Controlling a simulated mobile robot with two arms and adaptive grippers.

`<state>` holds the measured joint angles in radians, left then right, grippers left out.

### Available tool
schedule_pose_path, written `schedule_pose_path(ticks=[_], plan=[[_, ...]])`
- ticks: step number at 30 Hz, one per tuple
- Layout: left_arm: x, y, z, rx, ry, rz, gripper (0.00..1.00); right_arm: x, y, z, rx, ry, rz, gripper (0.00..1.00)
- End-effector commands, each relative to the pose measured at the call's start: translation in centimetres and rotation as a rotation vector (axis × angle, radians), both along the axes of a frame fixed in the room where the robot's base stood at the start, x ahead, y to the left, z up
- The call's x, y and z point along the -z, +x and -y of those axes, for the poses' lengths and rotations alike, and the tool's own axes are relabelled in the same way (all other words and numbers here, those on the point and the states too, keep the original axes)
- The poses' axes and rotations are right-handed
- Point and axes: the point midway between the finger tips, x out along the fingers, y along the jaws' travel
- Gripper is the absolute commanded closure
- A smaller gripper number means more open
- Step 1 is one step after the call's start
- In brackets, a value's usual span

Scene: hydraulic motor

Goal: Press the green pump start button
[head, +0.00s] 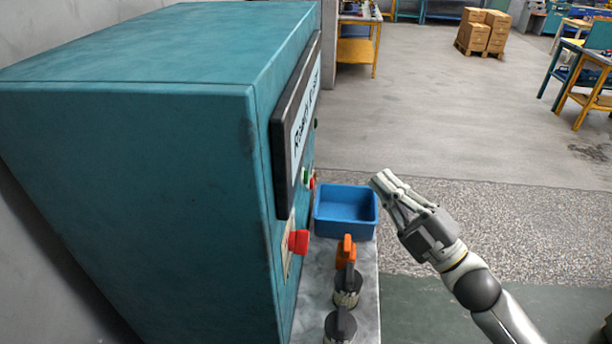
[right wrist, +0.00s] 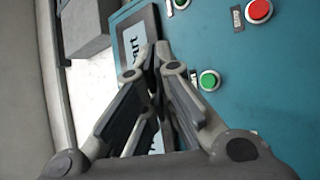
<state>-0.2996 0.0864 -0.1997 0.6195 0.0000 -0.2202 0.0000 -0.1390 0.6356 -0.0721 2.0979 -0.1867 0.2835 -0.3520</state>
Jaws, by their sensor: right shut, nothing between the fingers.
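A teal cabinet (head: 150,150) fills the left of the head view. On its panel, small and seen edge-on, are a green button (head: 305,176) and a red button (head: 311,184). In the right wrist view a green button (right wrist: 209,80) sits just right of my right gripper's fingertips (right wrist: 154,52), and a red button (right wrist: 258,11) is at the upper right. Another green button (right wrist: 181,3) is cut by the top edge. The labels are too small to read. My right gripper (head: 381,181) is shut, empty and apart from the panel. My left gripper is out of view.
A larger red knob (head: 298,242) sticks out from the panel. Below stand a blue bin (head: 345,228), an orange part (head: 346,250) and black-topped parts (head: 347,282) on a grey ledge (head: 368,300). A dark-framed sign (head: 290,130) juts from the panel. Open floor lies right.

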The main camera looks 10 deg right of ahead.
Motion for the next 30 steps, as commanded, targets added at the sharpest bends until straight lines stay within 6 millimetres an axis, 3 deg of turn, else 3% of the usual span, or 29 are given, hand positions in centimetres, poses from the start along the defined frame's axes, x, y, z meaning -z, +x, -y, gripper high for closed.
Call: schedule_pose_path(ticks=[8, 21, 30], plan=[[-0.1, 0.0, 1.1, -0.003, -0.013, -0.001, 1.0, 0.0, 0.2, -0.6, 0.0, 0.003, -0.001, 1.0], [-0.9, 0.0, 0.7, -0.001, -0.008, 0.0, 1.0, -0.1, 1.8, -6.2, 0.0, 0.004, -0.001, 1.0], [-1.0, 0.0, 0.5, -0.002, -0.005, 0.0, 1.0, 0.1, 2.5, -8.3, 0.001, 0.001, -0.001, 1.0]])
